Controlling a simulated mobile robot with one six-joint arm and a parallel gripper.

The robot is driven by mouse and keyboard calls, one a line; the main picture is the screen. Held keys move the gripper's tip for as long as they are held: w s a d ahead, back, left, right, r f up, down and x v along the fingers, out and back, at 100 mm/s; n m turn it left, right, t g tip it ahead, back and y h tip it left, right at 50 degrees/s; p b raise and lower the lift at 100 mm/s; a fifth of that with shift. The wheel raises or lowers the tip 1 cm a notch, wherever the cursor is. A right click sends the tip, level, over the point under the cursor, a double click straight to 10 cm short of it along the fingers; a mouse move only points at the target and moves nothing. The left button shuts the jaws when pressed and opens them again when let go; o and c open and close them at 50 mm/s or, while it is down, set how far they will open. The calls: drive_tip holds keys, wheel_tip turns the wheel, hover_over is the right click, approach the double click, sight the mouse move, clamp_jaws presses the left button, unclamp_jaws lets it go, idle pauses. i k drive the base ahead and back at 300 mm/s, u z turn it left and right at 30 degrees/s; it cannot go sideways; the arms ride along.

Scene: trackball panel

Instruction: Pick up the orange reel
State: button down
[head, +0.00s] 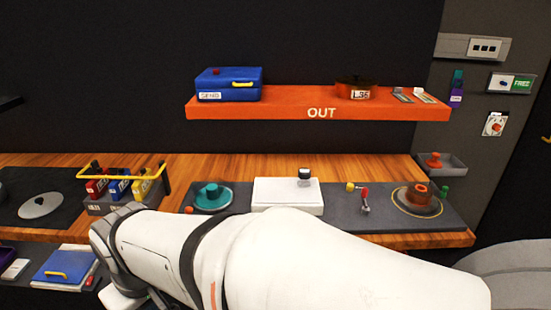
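An orange reel-like piece (418,194) sits on a round dark disc with a yellow ring (404,208), at the right end of the grey panel. Another small orange piece (434,161), too small to make out well, is in the grey tray (457,166) behind it. My gripper's fingers do not show.
A teal piece (211,191), a white box (288,196) and a small red-and-yellow lever (364,198) are on the panel. A rack with a yellow handle (122,169) stands left. An orange shelf (280,112) overhangs behind, holding a blue case (229,86) and a pot (355,88).

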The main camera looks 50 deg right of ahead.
sight(419, 194)
drive_tip(key=z, duration=2.8)
drive_tip(key=k, duration=1)
drive_tip(key=z, duration=1.05)
drive_tip(key=i, duration=2.55)
drive_tip(key=u, duration=1.75)
drive_tip(key=k, duration=0.1)
drive_tip(key=z, duration=0.75)
